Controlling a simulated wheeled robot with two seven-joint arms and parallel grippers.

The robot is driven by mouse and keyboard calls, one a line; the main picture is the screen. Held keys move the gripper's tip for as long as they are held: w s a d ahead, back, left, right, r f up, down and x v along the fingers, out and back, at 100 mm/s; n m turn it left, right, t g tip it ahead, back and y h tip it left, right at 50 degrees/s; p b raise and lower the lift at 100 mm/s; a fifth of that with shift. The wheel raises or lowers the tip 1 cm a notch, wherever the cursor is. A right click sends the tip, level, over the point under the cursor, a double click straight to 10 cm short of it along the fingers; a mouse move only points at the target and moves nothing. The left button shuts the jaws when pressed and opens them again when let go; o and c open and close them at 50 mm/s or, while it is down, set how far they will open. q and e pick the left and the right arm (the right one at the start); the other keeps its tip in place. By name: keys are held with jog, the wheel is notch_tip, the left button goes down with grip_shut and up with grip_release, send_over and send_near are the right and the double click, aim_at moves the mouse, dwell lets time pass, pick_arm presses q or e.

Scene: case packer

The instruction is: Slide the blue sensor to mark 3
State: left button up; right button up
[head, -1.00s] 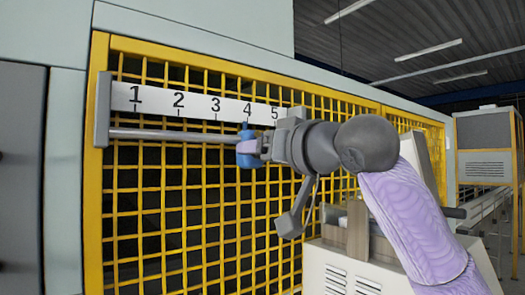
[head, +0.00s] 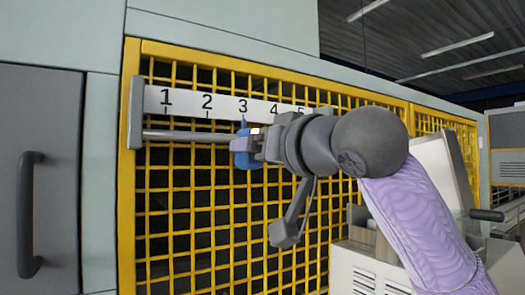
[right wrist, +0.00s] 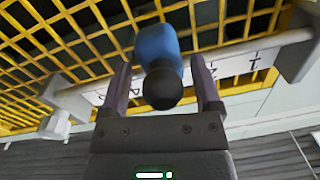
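The blue sensor (head: 246,161) sits on a horizontal metal rail (head: 185,135) below a white scale (head: 180,101) numbered from 1 at the left. Its blue pointer stands just under mark 3 (head: 243,106) in the head view. My right gripper (head: 244,145) reaches in from the right and partly covers the sensor. In the right wrist view the gripper (right wrist: 161,80) has its two fingers apart, one on each side of the sensor (right wrist: 157,48) and its dark round knob (right wrist: 162,88). Gaps show on both sides of the knob. My left gripper is out of view.
Grey end brackets (head: 135,112) hold the rail in front of a yellow mesh guard (head: 190,235). A grey door with a dark handle (head: 30,215) is at the left. A pale machine housing (head: 375,270) stands at the lower right. The rail left of the sensor is clear.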

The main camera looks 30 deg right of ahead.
jog(key=s+d+b, duration=0.1)
jog(key=s+b, duration=0.2)
jog(key=s, duration=0.6)
jog(key=shift+s+d+b, duration=0.15)
jog(key=shift+s+b, duration=0.2)
jog(key=shift+s, duration=0.05)
